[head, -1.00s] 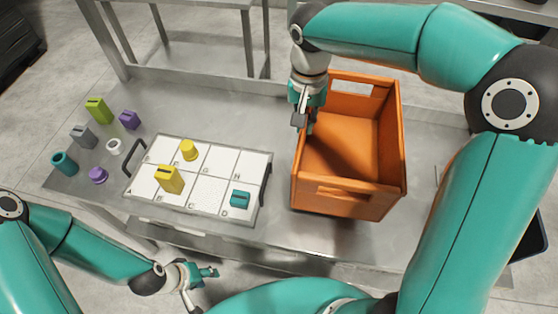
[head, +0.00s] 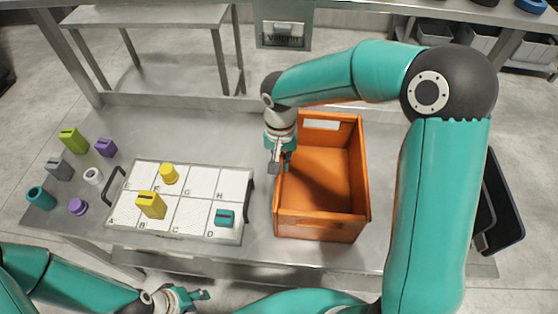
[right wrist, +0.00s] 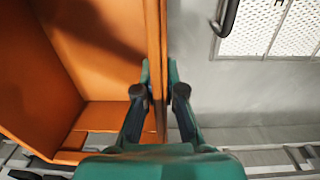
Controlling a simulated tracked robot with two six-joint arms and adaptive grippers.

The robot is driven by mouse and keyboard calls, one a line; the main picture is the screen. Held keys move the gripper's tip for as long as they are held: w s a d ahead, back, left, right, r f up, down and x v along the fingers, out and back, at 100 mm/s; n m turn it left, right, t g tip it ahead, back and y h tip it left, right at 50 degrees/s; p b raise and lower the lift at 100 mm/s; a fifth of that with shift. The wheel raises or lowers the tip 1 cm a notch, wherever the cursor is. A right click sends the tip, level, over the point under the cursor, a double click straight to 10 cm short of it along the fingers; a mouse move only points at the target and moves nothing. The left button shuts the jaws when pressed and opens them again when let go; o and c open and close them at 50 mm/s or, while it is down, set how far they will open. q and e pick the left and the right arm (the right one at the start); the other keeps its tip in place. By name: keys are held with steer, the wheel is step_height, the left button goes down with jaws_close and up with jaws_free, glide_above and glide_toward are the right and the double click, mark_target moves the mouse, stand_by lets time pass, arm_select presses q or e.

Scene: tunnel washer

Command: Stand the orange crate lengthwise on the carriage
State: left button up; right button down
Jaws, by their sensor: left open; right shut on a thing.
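The orange crate (head: 318,224) is open-topped and upright, to the right of the tray in the head view, over the steel table. I cannot tell whether its base touches the table. Its long sides run away from me. My right gripper (head: 279,168) is shut on its left wall. The right wrist view shows the fingers (right wrist: 159,92) on both sides of that orange wall (right wrist: 155,50), with the crate's inside on the left. My left gripper (head: 202,296) is open and empty near the table's front edge, low in the head view. I cannot make out a carriage for certain.
A white lettered tray (head: 195,217) with dark handles holds yellow and teal pieces. Several coloured pieces stand left of it, among them a green block (head: 72,139). A dark bin (head: 500,205) is at the right. Bare table (head: 200,125) lies behind the tray.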

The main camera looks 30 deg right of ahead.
steer(key=c, duration=1.7)
jaws_free()
steer(key=shift+f, duration=0.1)
steer(key=o, duration=0.4)
